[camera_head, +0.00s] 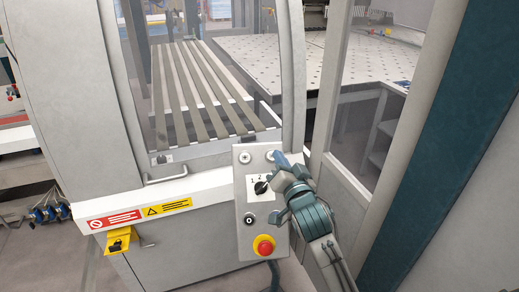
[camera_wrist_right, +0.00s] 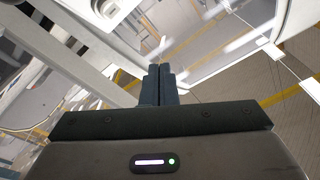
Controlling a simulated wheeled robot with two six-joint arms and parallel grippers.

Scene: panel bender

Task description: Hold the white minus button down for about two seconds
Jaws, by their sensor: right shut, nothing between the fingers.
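A grey control box (camera_head: 240,240) stands in front of the machine. Two pale round controls sit along its top, one at the left (camera_head: 244,157) and one at the right (camera_head: 270,155). Their markings are too small to read, so I cannot tell which is the white minus button. My right gripper (camera_head: 279,158) is shut and empty, its tips beside the top right control; contact cannot be told. The shut fingers (camera_wrist_right: 159,82) also show in the right wrist view. My right gripper and arm cover the box's right side. My left gripper is out of view.
A black rotary selector (camera_head: 261,187), a black button (camera_head: 249,218) and a red emergency stop (camera_head: 264,246) with a yellow surround lie lower on the box. A white rail (camera_head: 195,190) with warning labels runs to its left. A grey glazed frame (camera_head: 345,190) stands close at the right.

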